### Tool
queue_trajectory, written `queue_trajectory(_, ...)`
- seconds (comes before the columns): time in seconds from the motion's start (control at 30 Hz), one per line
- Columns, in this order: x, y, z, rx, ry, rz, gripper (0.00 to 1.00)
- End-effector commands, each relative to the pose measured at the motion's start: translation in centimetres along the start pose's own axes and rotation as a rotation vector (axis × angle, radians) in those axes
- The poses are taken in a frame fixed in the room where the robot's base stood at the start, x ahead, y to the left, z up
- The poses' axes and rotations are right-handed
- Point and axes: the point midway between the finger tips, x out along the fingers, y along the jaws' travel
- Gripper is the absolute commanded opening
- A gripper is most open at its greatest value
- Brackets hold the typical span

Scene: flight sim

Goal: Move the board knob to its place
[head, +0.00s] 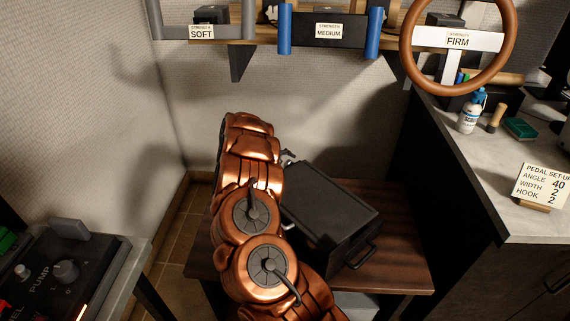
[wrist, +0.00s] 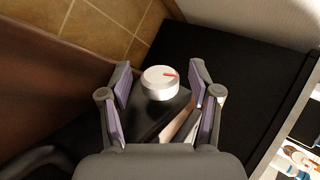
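A round white knob with a red mark on top (wrist: 159,84) shows in the wrist view. It sits on or just above the end of a dark block (wrist: 158,118). My gripper (wrist: 160,88) is open, with one finger on each side of the knob. A gap shows on both sides, so the fingers do not appear to touch it. In the head view my copper-coloured arm hides the knob and most of the gripper.
A black case (head: 330,210) with a handle lies on a low wooden table (head: 400,265) right of my arm. A shelf (head: 270,40) with strength-labelled items and a wheel (head: 458,45) hangs above. A counter (head: 480,165) with a bottle (head: 471,112) and a card (head: 541,184) stands at right.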

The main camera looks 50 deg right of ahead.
Motion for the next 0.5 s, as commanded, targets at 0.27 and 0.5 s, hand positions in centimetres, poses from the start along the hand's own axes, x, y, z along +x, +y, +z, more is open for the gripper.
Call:
queue_trajectory(0.27, -0.02, 0.03, 0.01, 0.0, 0.0, 0.0, 0.31)
queue_trajectory(0.5, -0.03, 0.03, 0.01, 0.0, 0.0, 0.0, 0.06)
